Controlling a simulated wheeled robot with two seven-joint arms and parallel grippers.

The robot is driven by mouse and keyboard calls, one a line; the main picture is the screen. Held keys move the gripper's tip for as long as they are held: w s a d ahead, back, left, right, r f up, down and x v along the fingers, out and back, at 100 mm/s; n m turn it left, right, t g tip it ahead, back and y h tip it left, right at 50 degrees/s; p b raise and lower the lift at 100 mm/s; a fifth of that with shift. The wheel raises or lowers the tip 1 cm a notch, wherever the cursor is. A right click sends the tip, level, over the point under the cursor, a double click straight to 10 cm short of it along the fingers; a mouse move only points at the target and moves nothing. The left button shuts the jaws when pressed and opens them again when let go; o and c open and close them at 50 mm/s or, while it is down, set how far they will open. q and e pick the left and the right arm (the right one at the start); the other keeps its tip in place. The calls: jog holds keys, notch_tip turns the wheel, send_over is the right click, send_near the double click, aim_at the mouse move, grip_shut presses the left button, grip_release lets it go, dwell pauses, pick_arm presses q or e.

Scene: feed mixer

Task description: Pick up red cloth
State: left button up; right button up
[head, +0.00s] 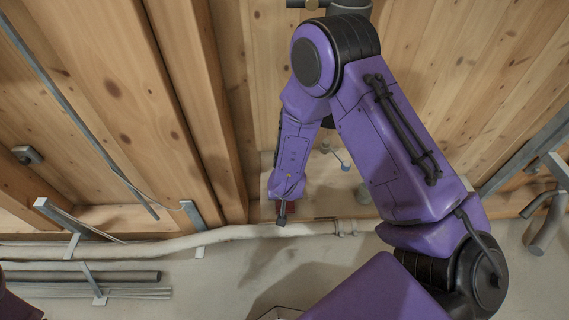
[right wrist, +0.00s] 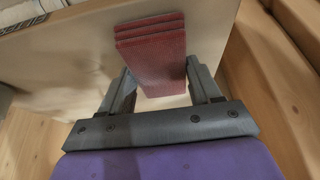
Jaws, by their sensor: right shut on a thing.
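The red cloth (right wrist: 152,58) shows in the right wrist view as a flat, folded stack with several layered edges at its far end. It lies between the two grey fingers of my right gripper (right wrist: 160,78), which is shut on it. In the head view my right gripper (head: 282,212) points down near the foot of the wooden wall, just above a pale pipe. Only a small dark red patch shows beside it there, and the rest of the cloth is hidden or too small to tell. My left gripper is not in view.
A pale pipe (head: 225,235) runs along the base of the wooden wall (head: 110,90). Grey metal brackets (head: 195,222) and rods (head: 90,278) stand at lower left, and more metal parts at right (head: 545,225). The pale floor (head: 215,290) in front looks mostly clear.

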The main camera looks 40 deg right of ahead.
notch_tip(320, 180, up, 3)
jog(key=shift+f+p, duration=0.1)
jog(key=shift+p, duration=0.6)
jog(key=s+r, duration=0.1)
jog(key=r, duration=0.1)
jog(key=s+r+p, duration=0.1)
jog(key=s+r, duration=0.1)
jog(key=s+r+p, duration=0.1)
jog(key=shift+s+a+r, duration=0.2)
jog(key=shift+a+r, duration=0.1)
jog(key=shift+r, duration=0.1)
jog(key=s+a+r+p, duration=0.1)
jog(key=s+r+p, duration=0.3)
jog(key=s+p, duration=0.4)
jog(key=shift+s, duration=0.8)
jog(key=shift+a, duration=0.1)
